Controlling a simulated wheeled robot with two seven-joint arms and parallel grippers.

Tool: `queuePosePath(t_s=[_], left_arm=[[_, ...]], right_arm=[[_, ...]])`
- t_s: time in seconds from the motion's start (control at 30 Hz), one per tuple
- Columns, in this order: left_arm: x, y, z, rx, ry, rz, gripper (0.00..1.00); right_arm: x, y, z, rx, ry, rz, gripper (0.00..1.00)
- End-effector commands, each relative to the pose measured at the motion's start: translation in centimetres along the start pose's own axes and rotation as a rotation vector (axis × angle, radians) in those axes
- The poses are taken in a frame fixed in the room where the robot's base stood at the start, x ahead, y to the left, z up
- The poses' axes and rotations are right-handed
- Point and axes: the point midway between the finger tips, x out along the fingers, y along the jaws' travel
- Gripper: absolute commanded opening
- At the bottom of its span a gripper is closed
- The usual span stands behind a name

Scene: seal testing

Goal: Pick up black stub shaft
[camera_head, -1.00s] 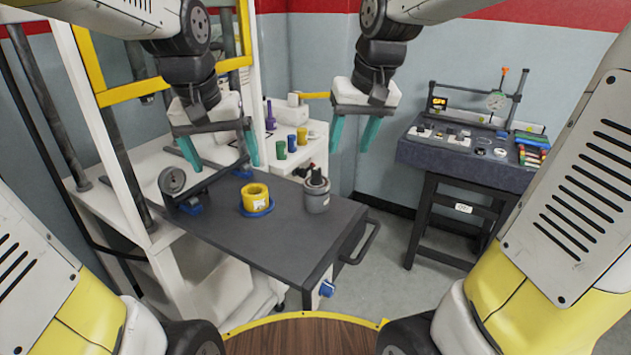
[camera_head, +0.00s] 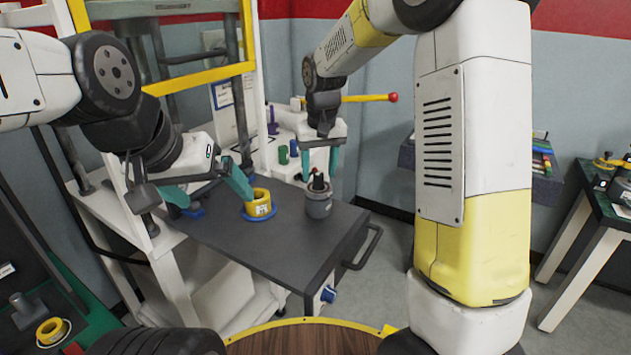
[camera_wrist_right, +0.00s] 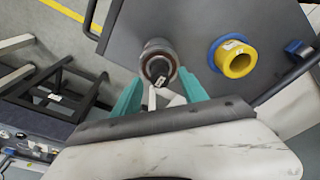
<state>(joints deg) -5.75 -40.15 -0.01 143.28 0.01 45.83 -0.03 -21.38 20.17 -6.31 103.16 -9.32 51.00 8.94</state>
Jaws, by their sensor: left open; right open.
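The black stub shaft (camera_head: 318,182) stands upright in a round grey holder (camera_head: 319,204) on the dark cart top. In the right wrist view the shaft (camera_wrist_right: 158,70) shows as a dark end with a small white label, inside the grey holder (camera_wrist_right: 158,46). My right gripper (camera_head: 319,166) is open just above the holder, one teal finger on each side of the shaft's upper end. Whether the fingers touch it I cannot tell. My left gripper (camera_head: 208,190) is open and empty, tilted over the cart's left part, with one fingertip close to the yellow ring.
The yellow ring (camera_head: 257,202) sits on a blue base (camera_head: 260,214), left of the holder. The cart (camera_head: 285,248) has a handle (camera_head: 364,248) on its right. Green and purple parts stand on the white bench behind. My right arm blocks the view of the back right.

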Motion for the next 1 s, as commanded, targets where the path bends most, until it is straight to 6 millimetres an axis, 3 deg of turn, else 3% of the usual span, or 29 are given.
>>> queuePosePath(t_s=[0.13, 0.4, 0.67, 1.0], left_arm=[[0.0, 0.0, 0.0, 0.000, 0.000, 0.000, 0.93], [0.0, 0.0, 0.0, 0.000, 0.000, 0.000, 0.93], [0.0, 0.0, 0.0, 0.000, 0.000, 0.000, 0.93], [0.0, 0.0, 0.0, 0.000, 0.000, 0.000, 0.93]], right_arm=[[1.7, 0.0, 0.0, 0.000, -0.001, 0.000, 0.50], [2.0, 0.0, 0.0, 0.000, 0.002, 0.000, 0.50], [1.9, 0.0, 0.0, 0.000, 0.002, 0.000, 0.00], [2.0, 0.0, 0.0, 0.000, 0.001, 0.000, 0.00]])
